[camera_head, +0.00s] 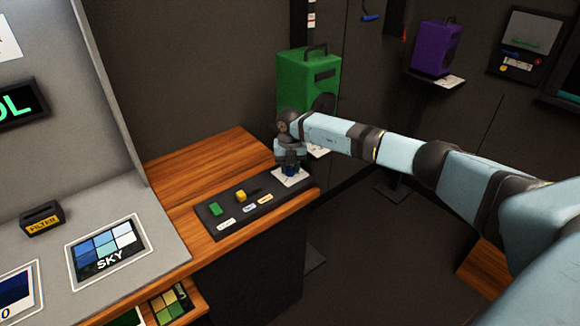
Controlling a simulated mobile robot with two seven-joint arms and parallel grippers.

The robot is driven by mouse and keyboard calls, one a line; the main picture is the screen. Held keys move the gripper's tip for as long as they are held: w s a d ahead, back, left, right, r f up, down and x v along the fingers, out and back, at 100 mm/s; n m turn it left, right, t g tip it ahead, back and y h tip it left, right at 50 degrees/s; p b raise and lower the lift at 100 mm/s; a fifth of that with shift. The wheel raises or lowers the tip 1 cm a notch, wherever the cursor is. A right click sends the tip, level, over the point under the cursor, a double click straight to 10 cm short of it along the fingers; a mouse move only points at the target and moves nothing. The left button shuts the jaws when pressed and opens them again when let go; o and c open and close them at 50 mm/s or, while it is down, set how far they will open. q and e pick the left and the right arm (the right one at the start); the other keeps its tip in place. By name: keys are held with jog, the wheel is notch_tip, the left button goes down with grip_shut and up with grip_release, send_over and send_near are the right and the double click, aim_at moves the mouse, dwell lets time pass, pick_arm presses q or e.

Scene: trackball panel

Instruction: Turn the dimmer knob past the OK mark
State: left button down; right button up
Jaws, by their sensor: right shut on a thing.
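My right gripper (290,167) reaches in from the right and points down at the far right end of a dark panel (214,235) on the wooden desk. A green block (216,209) and a yellow piece (240,196) sit on the same panel, left of my gripper. I cannot read an OK mark. My left gripper is not in view.
A green box with a handle (294,85) stands behind my gripper. A black FILTER block (41,219) and a SKY swatch card (108,249) are on the grey counter at left. A purple box (436,46) is on a far shelf. The wooden desk (210,159) behind the panel is bare.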

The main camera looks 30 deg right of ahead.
aim_at(290, 168)
jog(key=o, duration=0.9)
jog(key=shift+o, duration=0.2)
jog(key=shift+r, duration=0.15)
notch_tip(290, 168, up, 14)
jog(key=shift+f+b, duration=0.2)
jog(key=shift+b, duration=0.25)
